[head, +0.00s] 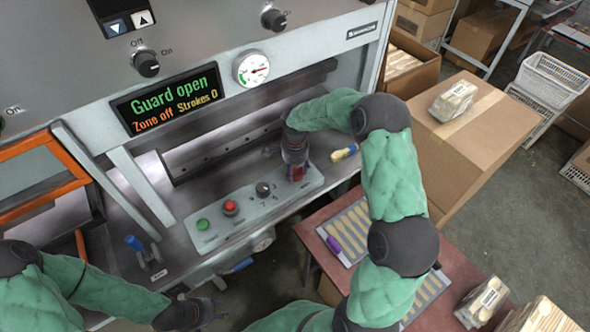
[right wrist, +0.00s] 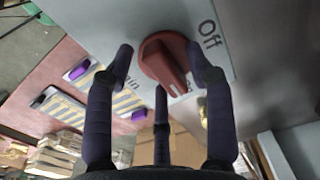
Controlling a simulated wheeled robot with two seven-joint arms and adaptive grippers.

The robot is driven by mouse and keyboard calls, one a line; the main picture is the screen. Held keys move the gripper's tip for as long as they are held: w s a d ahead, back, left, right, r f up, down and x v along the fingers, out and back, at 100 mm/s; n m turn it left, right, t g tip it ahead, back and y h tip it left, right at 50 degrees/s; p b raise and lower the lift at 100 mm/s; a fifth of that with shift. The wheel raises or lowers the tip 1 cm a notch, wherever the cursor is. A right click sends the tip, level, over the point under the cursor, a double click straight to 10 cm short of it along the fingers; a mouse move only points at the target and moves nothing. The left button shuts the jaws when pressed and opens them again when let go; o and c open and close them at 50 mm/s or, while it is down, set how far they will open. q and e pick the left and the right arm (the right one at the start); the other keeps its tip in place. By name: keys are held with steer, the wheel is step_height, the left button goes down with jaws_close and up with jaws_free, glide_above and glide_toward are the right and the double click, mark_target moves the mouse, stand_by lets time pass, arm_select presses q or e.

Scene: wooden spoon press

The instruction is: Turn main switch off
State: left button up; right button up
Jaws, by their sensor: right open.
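The red main switch (head: 297,173), a rotary knob, sits at the right end of the grey control panel (head: 215,222). In the right wrist view the knob (right wrist: 165,60) has a raised ridge slanting toward the lower right. An "Off" label (right wrist: 209,35) is at its upper right, and a partly hidden label ending in "ain" is at its lower left. My right gripper (head: 295,160) is open over the knob, its fingers (right wrist: 159,55) spread on either side; contact cannot be told. My left gripper (head: 205,313) is low at the left, away from the panel; its opening is unclear.
A green button (head: 203,224), a red button (head: 230,207) and a black selector (head: 263,189) share the panel. A yellow-handled brush (head: 344,152) lies right of it. The display (head: 172,98) reads "Guard open, Zone off, Strokes 0". A tray of spoons (head: 347,232) is on the red table.

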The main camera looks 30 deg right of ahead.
jaws_close()
steer(key=shift+n, duration=0.4)
steer(key=n, duration=0.3)
steer(key=shift+d, duration=0.1)
steer(key=n, duration=0.5)
steer(key=shift+d, duration=0.15)
steer(key=n+p, duration=0.1)
steer(key=n, duration=0.3)
steer(key=shift+d+r+n, duration=0.1)
steer(key=shift+d+n, duration=0.05)
steer(key=shift+n, duration=0.15)
steer(key=shift+w+d+n+p, duration=0.15)
steer(key=shift+n+p, duration=0.2)
steer(key=shift+n, duration=1.95)
